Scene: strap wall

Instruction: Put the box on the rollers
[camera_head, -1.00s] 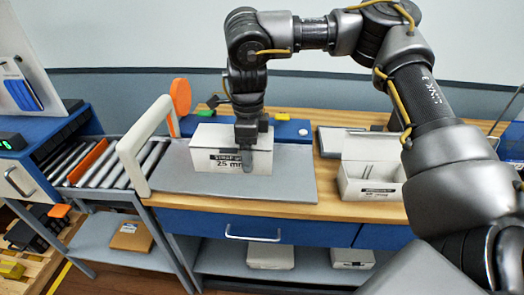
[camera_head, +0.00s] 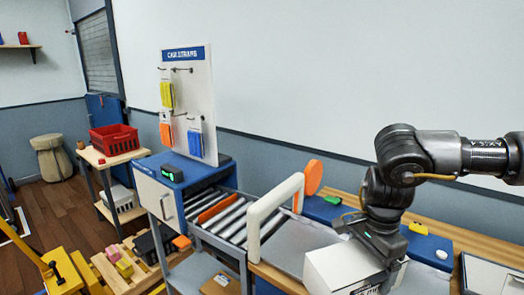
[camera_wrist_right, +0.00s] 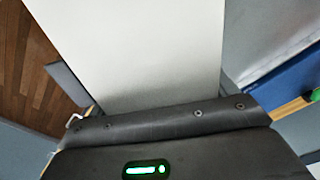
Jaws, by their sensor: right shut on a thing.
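The white box (camera_head: 345,268) with a dark printed label is at the lower right of the head view, over or on the grey mat (camera_head: 290,246) right of the white arch. My right gripper (camera_head: 378,246) is shut on it from above. I cannot tell whether the box touches the mat. In the right wrist view the box's plain pale face (camera_wrist_right: 140,50) reaches up from the dark gripper bar (camera_wrist_right: 170,125). The rollers (camera_head: 228,218), grey with one orange bar, lie left of the arch and are empty. My left gripper is out of view.
The white arch (camera_head: 262,225) stands between mat and rollers, an orange disc (camera_head: 313,177) behind it. A blue cabinet (camera_head: 180,185) with a strap board (camera_head: 190,100) flanks the rollers' far left end.

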